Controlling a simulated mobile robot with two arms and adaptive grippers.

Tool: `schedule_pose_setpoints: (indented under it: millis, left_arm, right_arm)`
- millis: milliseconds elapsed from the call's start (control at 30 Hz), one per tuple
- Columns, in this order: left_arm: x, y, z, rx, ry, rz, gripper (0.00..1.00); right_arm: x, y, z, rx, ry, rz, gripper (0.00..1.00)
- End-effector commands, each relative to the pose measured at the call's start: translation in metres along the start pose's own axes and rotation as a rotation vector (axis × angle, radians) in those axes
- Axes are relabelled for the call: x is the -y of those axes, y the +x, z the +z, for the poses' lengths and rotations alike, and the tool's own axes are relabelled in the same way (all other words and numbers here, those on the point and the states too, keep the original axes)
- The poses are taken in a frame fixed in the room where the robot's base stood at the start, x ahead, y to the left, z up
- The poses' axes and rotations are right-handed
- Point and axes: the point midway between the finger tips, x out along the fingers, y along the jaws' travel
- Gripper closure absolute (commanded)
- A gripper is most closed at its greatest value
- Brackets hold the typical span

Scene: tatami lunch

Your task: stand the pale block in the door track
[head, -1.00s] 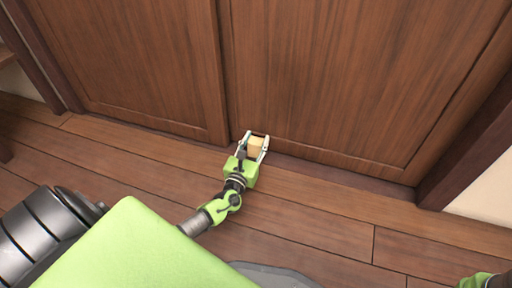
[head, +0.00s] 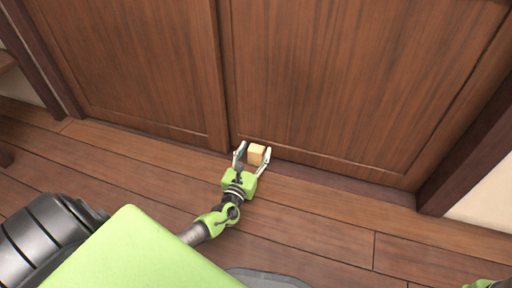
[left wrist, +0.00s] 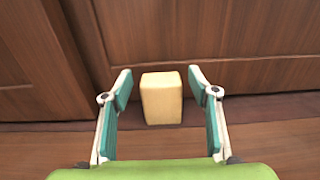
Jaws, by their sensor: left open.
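The pale block (head: 256,154) stands upright in the dark door track (head: 330,181) at the foot of the brown sliding doors. In the left wrist view the block (left wrist: 161,98) stands between the fingers, with a gap on each side. My left gripper (head: 252,160) is open around the block and does not touch it; in the left wrist view its fingertips (left wrist: 160,80) are spread wide. My right gripper is not clearly in view; only a bit of green arm shows at the lower right corner of the head view.
Two brown sliding door panels (head: 350,80) rise behind the block, and one overlaps the other just left of it. A dark post (head: 465,155) stands at the right. The plank floor (head: 310,230) in front is clear.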

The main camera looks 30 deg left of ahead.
Motion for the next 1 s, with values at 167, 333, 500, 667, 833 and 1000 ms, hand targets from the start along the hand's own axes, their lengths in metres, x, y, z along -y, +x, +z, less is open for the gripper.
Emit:
schedule_pose_setpoints:
  millis: [167,333,500,667,833,1000]
  left_arm:
    - [0.000,-0.040,0.005,-0.004,0.002,-0.002,0.45]
    - [0.000,-0.074,0.004,-0.003,0.001,-0.003,0.45]
    - [0.000,-0.096,0.002,-0.001,0.000,-0.002,0.45]
    - [0.000,-0.103,0.002,0.001,0.000,-0.001,0.45]
    - [0.000,-0.103,0.001,0.001,0.000,-0.001,0.45]
    - [0.000,-0.103,0.001,0.001,0.000,-0.001,0.45]
  right_arm:
    - [-0.004,0.022,0.008,0.000,0.000,0.000,1.00]
    - [-0.007,0.035,0.012,-0.001,-0.001,0.000,1.00]
    - [-0.008,0.041,0.014,-0.001,-0.001,0.000,1.00]
    - [-0.009,0.042,0.015,-0.001,-0.001,0.000,1.00]
    - [-0.009,0.041,0.014,-0.001,0.000,0.000,1.00]
    - [-0.009,0.041,0.014,0.000,0.000,0.000,1.00]
